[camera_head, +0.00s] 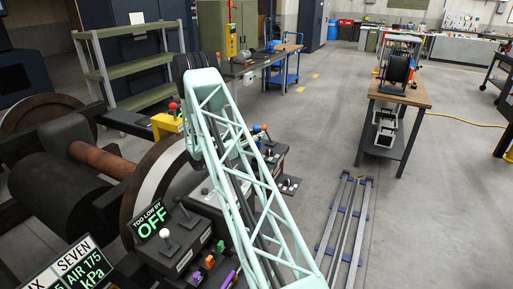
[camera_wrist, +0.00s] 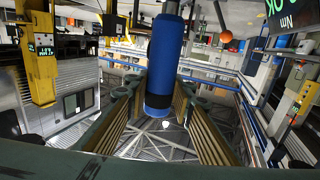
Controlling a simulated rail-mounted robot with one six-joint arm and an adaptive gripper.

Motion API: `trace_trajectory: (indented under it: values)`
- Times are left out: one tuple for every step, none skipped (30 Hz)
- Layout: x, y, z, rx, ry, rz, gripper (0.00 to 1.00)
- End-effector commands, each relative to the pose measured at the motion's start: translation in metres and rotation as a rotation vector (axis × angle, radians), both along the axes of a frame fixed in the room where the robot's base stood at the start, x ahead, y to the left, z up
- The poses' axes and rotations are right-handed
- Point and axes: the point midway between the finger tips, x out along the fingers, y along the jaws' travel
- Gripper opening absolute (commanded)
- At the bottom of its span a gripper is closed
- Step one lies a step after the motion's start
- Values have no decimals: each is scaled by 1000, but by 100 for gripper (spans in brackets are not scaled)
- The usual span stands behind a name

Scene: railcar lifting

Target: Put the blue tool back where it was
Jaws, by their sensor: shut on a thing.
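The blue tool (camera_wrist: 163,62) is a thick blue cylinder with dark bands, seen in the wrist view. It stands nearly upright in the picture, between the two ribbed fingers of my gripper (camera_wrist: 160,105). My gripper is shut on its lower end. In the head view my pale green lattice arm covers the middle, and I cannot make out the gripper or the tool clearly there. The place the tool came from cannot be told from these frames.
A control console (camera_head: 180,229) with levers and coloured switches lies left of my arm, beside a large wheel and axle (camera_head: 105,160). A display (camera_head: 150,222) reads "TOO LOW BY OFF". A wooden-topped bench (camera_head: 402,92) stands at right. Floor rails (camera_head: 346,215) lie before it.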

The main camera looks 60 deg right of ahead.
Motion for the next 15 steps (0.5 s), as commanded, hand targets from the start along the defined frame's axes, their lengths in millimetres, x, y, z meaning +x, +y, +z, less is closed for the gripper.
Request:
trace_trajectory:
  values:
    - [0,0,-6,-1,-1,0,6]
    - [0,0,-9,-1,-1,0,6]
    - [0,0,-12,-1,-1,0,6]
    - [0,0,-14,-1,-1,0,6]
    - [0,0,-15,-1,-1,0,6]
    - [0,0,-16,-1,-2,0,6]
    - [0,0,-17,-1,-2,0,6]
    - [0,0,-17,-1,-2,0,6]
    - [0,0,-17,-1,-2,0,6]
    - [0,0,-17,-2,-1,0,6]
    - [0,0,-17,-2,-1,0,6]
    - [0,0,-17,-1,-2,0,6]
    - [0,0,-17,-2,-1,0,6]
    - [0,0,-17,-2,-1,0,6]
    - [0,0,-17,-2,-1,0,6]
